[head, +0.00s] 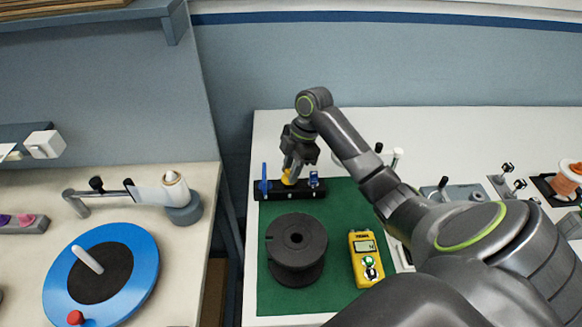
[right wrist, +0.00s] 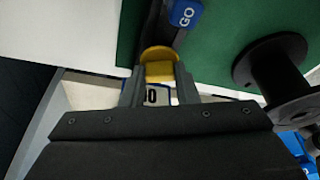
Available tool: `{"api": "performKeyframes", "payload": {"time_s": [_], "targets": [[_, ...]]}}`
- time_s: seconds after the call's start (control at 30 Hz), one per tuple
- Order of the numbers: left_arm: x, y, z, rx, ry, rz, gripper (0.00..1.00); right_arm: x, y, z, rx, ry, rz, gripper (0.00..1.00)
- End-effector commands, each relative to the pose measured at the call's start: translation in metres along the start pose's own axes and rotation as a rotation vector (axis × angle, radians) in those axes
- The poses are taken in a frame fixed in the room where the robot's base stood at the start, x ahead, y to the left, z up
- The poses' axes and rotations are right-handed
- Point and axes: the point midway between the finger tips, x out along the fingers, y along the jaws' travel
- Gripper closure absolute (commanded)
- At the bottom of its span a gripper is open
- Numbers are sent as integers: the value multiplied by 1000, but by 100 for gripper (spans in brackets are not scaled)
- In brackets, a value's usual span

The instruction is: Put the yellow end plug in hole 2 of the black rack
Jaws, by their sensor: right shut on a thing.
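The black rack (head: 305,195) lies along the back edge of the green mat. My right gripper (head: 289,172) points down over the rack's middle and is shut on the yellow end plug (head: 286,178). In the right wrist view the yellow plug (right wrist: 158,66) sits between the two fingertips, its rounded edge showing. A blue piece (head: 264,180) stands at the rack's left end and another blue piece (head: 314,181) at its right end. The hole under the plug is hidden, so I cannot tell whether the plug is in it. My left gripper is not in view.
A black spool (head: 296,250) and a yellow meter (head: 366,258) stand on the green mat (head: 340,213) in front of the rack. A blue disc (head: 128,285) and a roll on a stand (head: 173,190) are on the left table. A gap separates the tables.

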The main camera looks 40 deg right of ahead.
Motion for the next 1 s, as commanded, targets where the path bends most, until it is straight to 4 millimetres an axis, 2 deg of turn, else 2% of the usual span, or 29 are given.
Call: {"api": "performKeyframes", "payload": {"time_s": [1.0], "targets": [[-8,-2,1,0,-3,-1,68,2,0,0,0,0,0,97]]}}
